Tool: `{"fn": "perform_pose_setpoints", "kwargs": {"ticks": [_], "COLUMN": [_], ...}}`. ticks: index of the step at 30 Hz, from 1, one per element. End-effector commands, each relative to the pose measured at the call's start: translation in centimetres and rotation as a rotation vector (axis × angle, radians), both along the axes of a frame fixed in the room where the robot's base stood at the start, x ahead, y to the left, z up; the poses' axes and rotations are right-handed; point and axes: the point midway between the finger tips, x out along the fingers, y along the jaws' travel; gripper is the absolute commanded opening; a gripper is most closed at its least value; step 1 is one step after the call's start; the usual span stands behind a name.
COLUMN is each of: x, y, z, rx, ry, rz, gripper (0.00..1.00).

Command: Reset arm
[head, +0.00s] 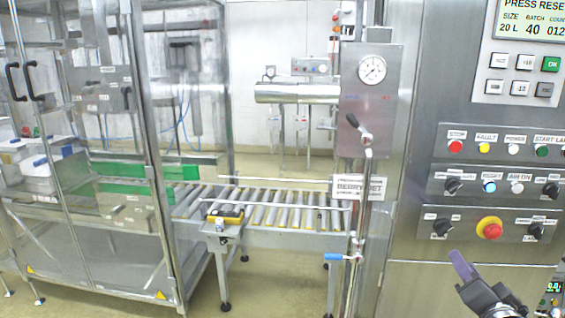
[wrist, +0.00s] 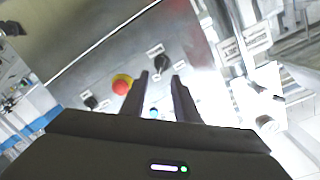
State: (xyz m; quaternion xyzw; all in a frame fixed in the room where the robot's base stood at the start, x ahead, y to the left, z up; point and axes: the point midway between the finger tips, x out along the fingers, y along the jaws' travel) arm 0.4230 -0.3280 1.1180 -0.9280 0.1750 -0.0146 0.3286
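My gripper (head: 456,256) is at the lower right of the head view, in front of the steel control cabinet and below and left of the red emergency stop (head: 492,229) on its yellow ring. In the wrist view, the two dark fingers of my gripper (wrist: 160,77) stand apart with a gap between them and nothing held. The emergency stop (wrist: 121,86) shows just left of the fingers there. A black selector knob (wrist: 161,64) lies beyond the fingertips, and a small blue button (wrist: 153,113) shows between the fingers.
A roller conveyor (head: 262,210) runs from the glass-sided machine (head: 75,180) towards the cabinet. A vertical pipe with a blue-handled valve (head: 335,257) stands left of my gripper. More buttons and knobs (head: 454,186) sit above it. Floor in front of the conveyor is clear.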

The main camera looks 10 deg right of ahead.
Motion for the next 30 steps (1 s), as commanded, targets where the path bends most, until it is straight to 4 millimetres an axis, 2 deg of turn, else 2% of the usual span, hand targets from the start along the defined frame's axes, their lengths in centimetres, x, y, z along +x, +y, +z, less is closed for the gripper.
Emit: {"fn": "perform_pose_setpoints", "kwargs": {"ticks": [6, 15, 23, 30], "x": [1.7, 1.9, 0.5, -2.4], "y": [2.5, 7.2, 13.0, 19.6], "z": [0.5, 0.3, -0.4, -1.5], "rx": [-0.119, -0.225, -0.281, -0.322], "ry": [0.161, 0.390, 0.590, 0.770], "rz": [-0.039, -0.039, 0.042, 0.197], "gripper": [0.28, 0.28, 0.28, 0.28]}}
